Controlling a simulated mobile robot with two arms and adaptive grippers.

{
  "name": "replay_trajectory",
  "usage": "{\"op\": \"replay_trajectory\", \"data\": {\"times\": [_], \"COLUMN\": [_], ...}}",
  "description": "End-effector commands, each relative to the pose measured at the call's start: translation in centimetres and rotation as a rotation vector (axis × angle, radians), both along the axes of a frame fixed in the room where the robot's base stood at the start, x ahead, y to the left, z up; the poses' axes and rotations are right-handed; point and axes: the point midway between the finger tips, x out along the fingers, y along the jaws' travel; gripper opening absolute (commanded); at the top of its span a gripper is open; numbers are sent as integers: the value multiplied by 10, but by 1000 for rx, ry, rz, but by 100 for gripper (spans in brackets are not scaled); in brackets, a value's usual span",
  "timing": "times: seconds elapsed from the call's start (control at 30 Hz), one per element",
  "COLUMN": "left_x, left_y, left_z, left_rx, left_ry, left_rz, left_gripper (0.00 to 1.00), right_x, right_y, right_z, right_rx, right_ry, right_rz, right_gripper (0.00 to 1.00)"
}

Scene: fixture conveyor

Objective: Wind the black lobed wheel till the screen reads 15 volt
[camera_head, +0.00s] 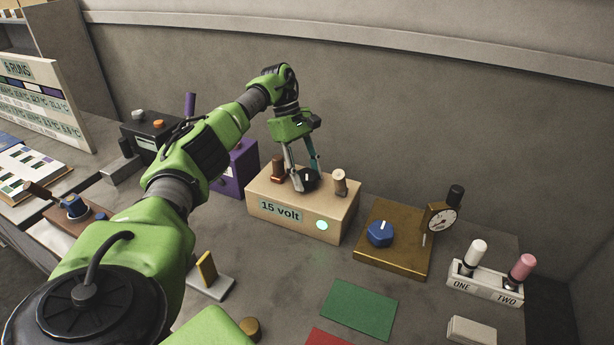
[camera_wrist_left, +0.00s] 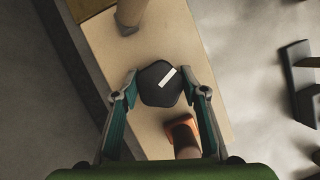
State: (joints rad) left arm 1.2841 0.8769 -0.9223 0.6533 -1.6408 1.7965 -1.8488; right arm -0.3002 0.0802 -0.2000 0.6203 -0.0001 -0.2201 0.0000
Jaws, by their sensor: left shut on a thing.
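The black lobed wheel (camera_head: 311,182) sits on top of a tan box (camera_head: 262,199). It carries a white pointer mark and shows large in the left wrist view (camera_wrist_left: 160,84). The screen (camera_head: 281,212) on the box's front reads "15 volt". A pale round light (camera_head: 322,225) glows beside it. My left gripper (camera_head: 303,182) points down from above, its fingers on either side of the wheel. In the left wrist view the gripper (camera_wrist_left: 160,92) is shut on the wheel. My right gripper is not in view.
Two posts flank the wheel: a copper one (camera_head: 278,169) and a beige one (camera_head: 339,182). To the right stand a brass box with a blue knob (camera_head: 380,233) and a gauge (camera_head: 442,217). A purple box (camera_head: 236,170) stands behind left. A green mat (camera_head: 359,310) lies in front.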

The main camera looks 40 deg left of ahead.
Motion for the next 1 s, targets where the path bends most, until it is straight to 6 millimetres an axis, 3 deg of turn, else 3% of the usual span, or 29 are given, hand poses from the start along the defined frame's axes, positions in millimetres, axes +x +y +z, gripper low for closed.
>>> {"op": "replay_trajectory", "data": {"times": [0.73,0.77,0.8,0.83,1.0], "left_x": [0,0,0,0,0], "left_y": [1,1,1,1,1], "left_z": [0,0,0,0,0], "left_rx": [4,4,4,3,2], "left_ry": [-2,-2,-2,-2,-1], "left_rz": [-94,-94,-94,-94,-95], "left_gripper": [19,42,53,57,57], "right_x": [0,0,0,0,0], "right_y": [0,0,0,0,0], "right_z": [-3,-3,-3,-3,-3], "right_rx": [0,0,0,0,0], "right_ry": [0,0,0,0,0], "right_rz": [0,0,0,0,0], "right_gripper": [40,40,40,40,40]}}
